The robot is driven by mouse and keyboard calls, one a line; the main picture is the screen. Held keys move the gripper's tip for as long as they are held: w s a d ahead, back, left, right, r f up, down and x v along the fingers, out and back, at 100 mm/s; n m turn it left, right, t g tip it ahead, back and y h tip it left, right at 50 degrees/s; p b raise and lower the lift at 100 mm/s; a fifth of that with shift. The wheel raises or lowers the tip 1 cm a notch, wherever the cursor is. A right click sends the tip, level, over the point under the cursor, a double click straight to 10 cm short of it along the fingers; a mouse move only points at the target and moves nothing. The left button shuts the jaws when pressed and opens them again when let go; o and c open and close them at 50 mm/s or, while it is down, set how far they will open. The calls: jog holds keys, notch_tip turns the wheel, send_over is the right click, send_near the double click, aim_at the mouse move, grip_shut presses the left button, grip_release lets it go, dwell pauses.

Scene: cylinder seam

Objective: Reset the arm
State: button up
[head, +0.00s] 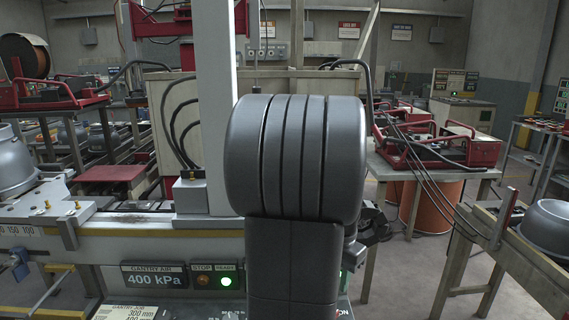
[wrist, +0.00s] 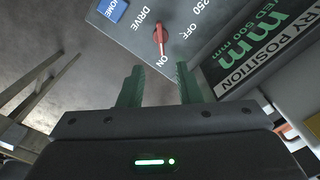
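My gripper (wrist: 159,68) is open and empty in the wrist view, with its two green fingers apart. Beyond the fingertips is a grey control panel (wrist: 190,50) with a red switch knob (wrist: 159,36) marked DRIVE, ON and OFF. The knob's narrow end points toward ON, and the fingers appear apart from it. A blue HOME button (wrist: 112,10) sits at the panel's upper left. In the head view my dark arm (head: 295,160) stands folded up in the centre and hides most of what lies behind it. I cannot make out the fingers there.
A gantry bench with a 400 kPa display (head: 154,276) and a lit green lamp (head: 226,281) stands left of my arm. A white column (head: 216,110) rises behind it. A wooden stand with a metal pot (head: 552,227) is at the right. Floor (head: 415,265) shows between the tables.

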notch_tip(320, 180, down, 12)
jog(key=shift+w+f, duration=0.1)
jog(key=shift+f, duration=0.1)
jog(key=n+p, duration=0.1)
jog(key=n, duration=0.3)
jog(key=n+p, duration=0.1)
jog(key=n, duration=0.4)
jog(key=shift+n+p, duration=0.3)
jog(key=shift+p, duration=0.1)
notch_tip(320, 180, up, 13)
jog(key=shift+b, duration=0.3)
